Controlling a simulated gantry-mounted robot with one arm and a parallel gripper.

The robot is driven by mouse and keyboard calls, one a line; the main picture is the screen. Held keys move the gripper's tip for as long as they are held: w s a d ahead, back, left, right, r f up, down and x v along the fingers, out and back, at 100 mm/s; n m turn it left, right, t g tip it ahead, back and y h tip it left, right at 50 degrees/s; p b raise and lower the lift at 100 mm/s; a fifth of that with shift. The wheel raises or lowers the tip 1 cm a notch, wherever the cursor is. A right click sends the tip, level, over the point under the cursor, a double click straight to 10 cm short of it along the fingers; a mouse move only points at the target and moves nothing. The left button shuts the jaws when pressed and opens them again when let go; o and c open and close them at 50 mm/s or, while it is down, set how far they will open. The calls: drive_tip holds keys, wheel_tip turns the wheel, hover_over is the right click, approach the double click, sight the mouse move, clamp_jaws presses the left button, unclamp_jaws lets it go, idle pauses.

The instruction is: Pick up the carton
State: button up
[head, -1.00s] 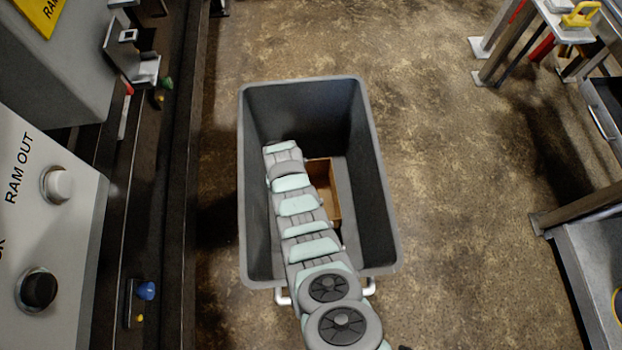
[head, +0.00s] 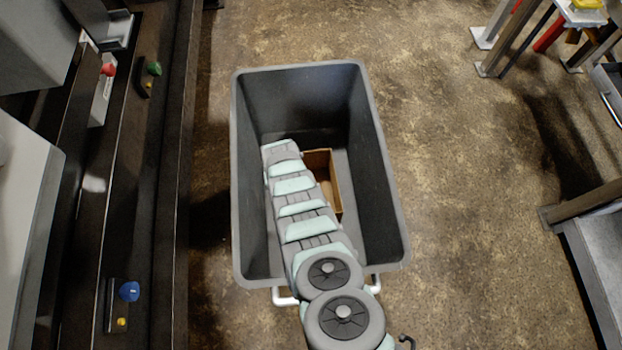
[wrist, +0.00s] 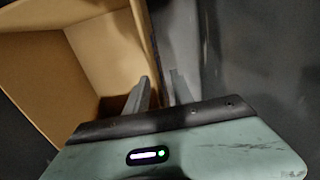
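The carton is an open-topped brown box (head: 335,185) on the floor of the grey bin, partly hidden by my arm in the head view. In the wrist view the carton (wrist: 105,50) fills the left side, its open inside facing the camera. My gripper (wrist: 160,82) has its two fingers apart at the carton's right wall. The left finger overlaps the carton's inside and the right finger is outside, against the dark bin. The wall edge appears to run between them; contact cannot be told. The head view hides my gripper behind the arm.
The grey wheeled bin (head: 385,190) has high walls close around my arm and the carton. Dark machine rails with coloured knobs (head: 129,291) stand to the left. Metal benches (head: 590,225) stand at the right. The brown floor between bin and benches is clear.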

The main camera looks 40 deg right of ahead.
drive_tip(key=shift+r, duration=0.1)
clamp_jaws()
idle(1.2)
